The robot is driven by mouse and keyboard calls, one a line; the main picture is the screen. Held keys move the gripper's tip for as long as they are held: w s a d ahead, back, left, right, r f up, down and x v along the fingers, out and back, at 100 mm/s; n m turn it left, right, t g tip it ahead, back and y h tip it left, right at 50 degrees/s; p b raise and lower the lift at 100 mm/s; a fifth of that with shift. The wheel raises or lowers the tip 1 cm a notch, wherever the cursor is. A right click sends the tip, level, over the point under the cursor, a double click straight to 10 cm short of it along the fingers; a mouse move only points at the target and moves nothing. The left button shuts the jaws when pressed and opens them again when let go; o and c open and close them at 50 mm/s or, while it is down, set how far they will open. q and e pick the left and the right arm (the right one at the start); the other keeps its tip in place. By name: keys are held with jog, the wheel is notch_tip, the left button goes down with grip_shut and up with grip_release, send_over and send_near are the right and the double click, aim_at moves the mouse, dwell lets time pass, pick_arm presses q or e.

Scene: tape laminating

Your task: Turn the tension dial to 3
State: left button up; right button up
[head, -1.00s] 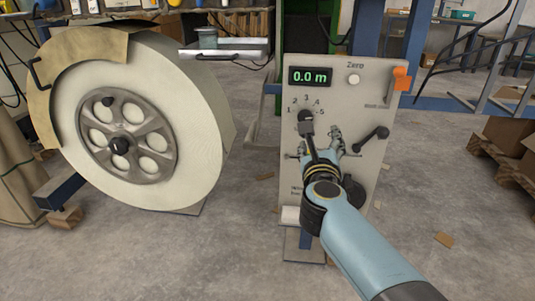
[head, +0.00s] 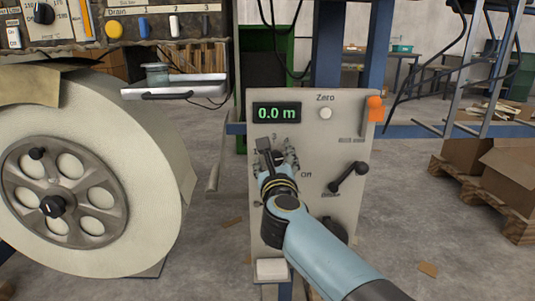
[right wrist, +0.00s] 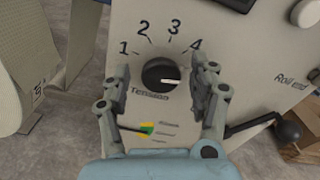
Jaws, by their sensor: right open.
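The tension dial (right wrist: 165,74) is a round black knob on the pale grey panel (right wrist: 255,45), labelled Tension. Numbers 1 to 4 show around its top; the spot past 4 is covered by a finger. Its white mark points right, below the 4. My right gripper (right wrist: 161,90) is open, one finger on each side of the dial, with gaps visible on both sides. In the head view my right gripper (head: 277,152) is in front of the dial and mostly hides it. My left gripper is not in view.
The panel also carries a green display (head: 277,113) reading 0.0 m, a white Zero button (head: 325,114), an orange part (head: 375,108) and a black crank handle (head: 349,178). A large pale roll (head: 150,165) stands to the left. Cardboard boxes (head: 470,165) sit at the right.

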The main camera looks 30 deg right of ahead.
jog(key=shift+w+d, duration=0.15)
jog(key=shift+w, duration=0.05)
jog(key=c, duration=1.1)
jog(key=shift+c, duration=0.2)
